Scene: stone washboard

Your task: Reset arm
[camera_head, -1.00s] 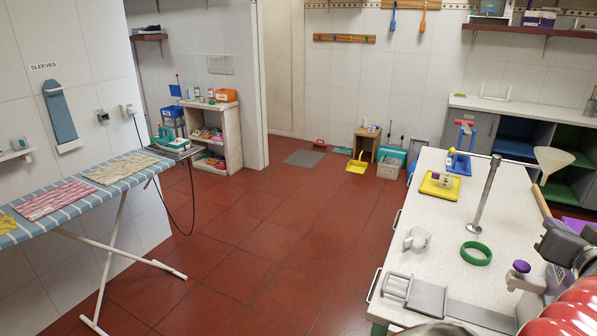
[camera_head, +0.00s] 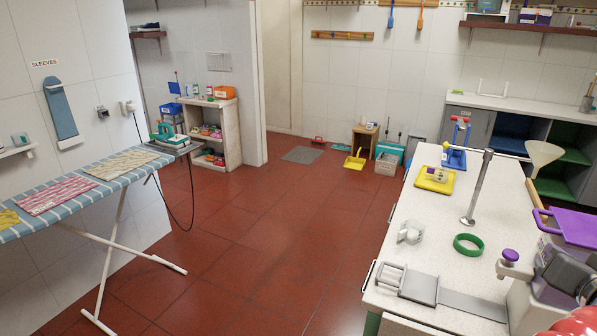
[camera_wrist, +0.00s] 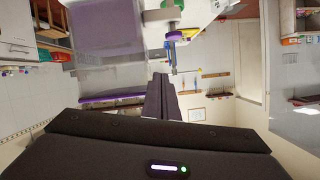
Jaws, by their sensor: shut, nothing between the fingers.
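My gripper (camera_wrist: 162,97) shows in the wrist view as two dark fingers pressed together, pointing up the picture, with nothing between them. Around the fingertips in that view are the counter's things, seen tilted and partly hidden.
The counter holds a green ring (camera_head: 468,244), a metal post (camera_head: 480,188), a grey strap-like piece (camera_head: 455,299) and a yellow tray (camera_head: 434,181). A purple panel (camera_head: 575,227) stands at its right. An ironing board (camera_head: 110,185) is at left; the red floor between is clear.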

